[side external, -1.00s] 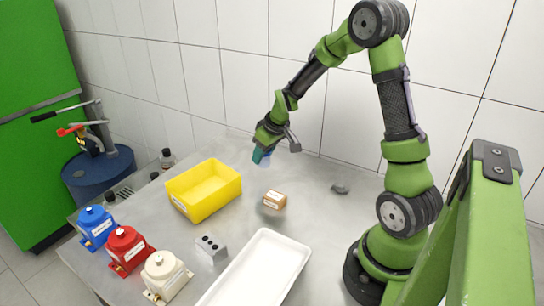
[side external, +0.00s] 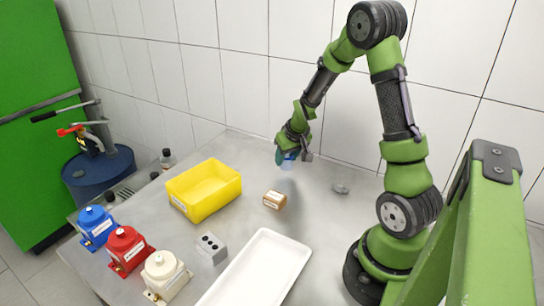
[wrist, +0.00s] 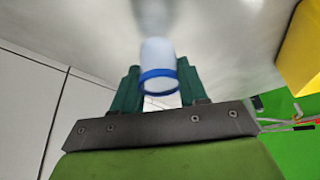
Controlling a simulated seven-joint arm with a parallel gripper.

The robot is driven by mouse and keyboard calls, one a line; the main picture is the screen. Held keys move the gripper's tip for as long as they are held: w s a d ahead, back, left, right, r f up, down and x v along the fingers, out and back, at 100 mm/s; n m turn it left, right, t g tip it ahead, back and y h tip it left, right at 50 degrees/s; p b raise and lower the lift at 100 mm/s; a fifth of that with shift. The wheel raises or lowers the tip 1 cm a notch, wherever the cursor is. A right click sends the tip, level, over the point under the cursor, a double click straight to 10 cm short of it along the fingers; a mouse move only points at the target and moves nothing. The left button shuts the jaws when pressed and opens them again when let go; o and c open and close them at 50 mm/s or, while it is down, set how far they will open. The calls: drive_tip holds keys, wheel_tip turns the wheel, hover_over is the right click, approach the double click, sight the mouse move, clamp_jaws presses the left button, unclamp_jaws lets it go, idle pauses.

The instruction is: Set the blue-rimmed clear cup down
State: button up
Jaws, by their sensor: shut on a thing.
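The clear cup (wrist: 157,57) with a blue rim is between the two green fingers of my gripper (wrist: 158,84) in the wrist view. The fingers are shut on it near the rim. In the side external view my gripper (side external: 287,156) is above the back part of the grey table, and the cup (side external: 289,163) shows small and pale blue there. The cup appears to be held above the tabletop; the exact gap is hard to tell.
A yellow bin (side external: 204,194) stands left of my gripper. A white tray (side external: 258,270) and blue, red and white pumps (side external: 165,272) are nearer the front.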

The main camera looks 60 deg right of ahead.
drive_tip(key=shift+f, duration=0.9)
drive_tip(key=shift+f, duration=0.15)
drive_tip(key=o, duration=1)
drive_tip(key=shift+o, duration=0.2)
drive_tip(key=v, duration=1.2)
drive_tip(key=s+a+r+t+y, duration=0.1)
drive_tip(key=a+r, duration=0.3)
drive_tip(key=a, duration=0.4)
drive_tip(key=s+a+r+n+t+y, duration=0.1)
drive_tip(key=s+a+r, duration=0.2)
drive_tip(key=a, duration=0.4)
drive_tip(key=s+a+r+n+t+y, duration=0.1)
drive_tip(key=s+a+r, duration=0.3)
drive_tip(key=a, duration=0.4)
drive_tip(key=shift+s+a+r+y, duration=0.25)
drive_tip(key=shift+a+r+y, duration=0.1)
drive_tip(key=shift+y, duration=0.25)
